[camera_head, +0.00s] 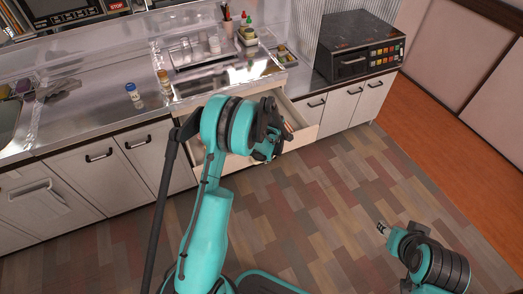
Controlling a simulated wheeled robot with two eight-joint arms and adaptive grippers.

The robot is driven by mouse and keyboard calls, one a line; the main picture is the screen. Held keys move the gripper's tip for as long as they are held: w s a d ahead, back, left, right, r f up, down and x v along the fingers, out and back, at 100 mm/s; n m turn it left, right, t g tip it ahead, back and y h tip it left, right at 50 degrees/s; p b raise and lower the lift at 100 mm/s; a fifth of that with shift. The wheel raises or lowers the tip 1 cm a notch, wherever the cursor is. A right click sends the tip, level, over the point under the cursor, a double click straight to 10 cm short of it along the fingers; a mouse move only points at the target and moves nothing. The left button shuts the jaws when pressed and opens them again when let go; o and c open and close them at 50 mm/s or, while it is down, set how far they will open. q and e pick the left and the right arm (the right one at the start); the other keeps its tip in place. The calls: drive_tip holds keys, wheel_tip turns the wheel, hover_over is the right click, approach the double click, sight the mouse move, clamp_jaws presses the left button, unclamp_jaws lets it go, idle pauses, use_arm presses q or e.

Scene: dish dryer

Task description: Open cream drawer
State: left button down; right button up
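A cream drawer (303,137) under the counter is pulled partly out, and some of its inside and small contents show. My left arm reaches up the middle and covers much of the drawer's left part. My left gripper (264,154) is at the drawer front; its fingertips are small and partly hidden, so I cannot tell whether they are shut on anything. My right gripper (383,228) is at the lower right, over the floor, away from the cabinets. Its fingers are too small to tell open from shut.
The counter (100,122) holds a blue-capped bottle (133,91), a brown-topped bottle (164,81) and a tray with cups. A dark oven (355,48) stands at the right. Closed cabinet doors (98,175) flank the drawer. The wooden floor (320,205) before it is clear.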

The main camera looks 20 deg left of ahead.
use_arm(q)
drive_tip(key=shift+s+d, duration=0.6)
drive_tip(key=shift+d, duration=0.15)
drive_tip(key=c, duration=1.6)
unclamp_jaws()
drive_tip(key=shift+o, duration=0.2)
wheel_tip(320, 180, up, 12)
drive_tip(key=s+d, duration=0.1)
drive_tip(key=shift+s+d, duration=0.2)
drive_tip(key=shift+d, duration=0.1)
drive_tip(key=shift+f, duration=0.1)
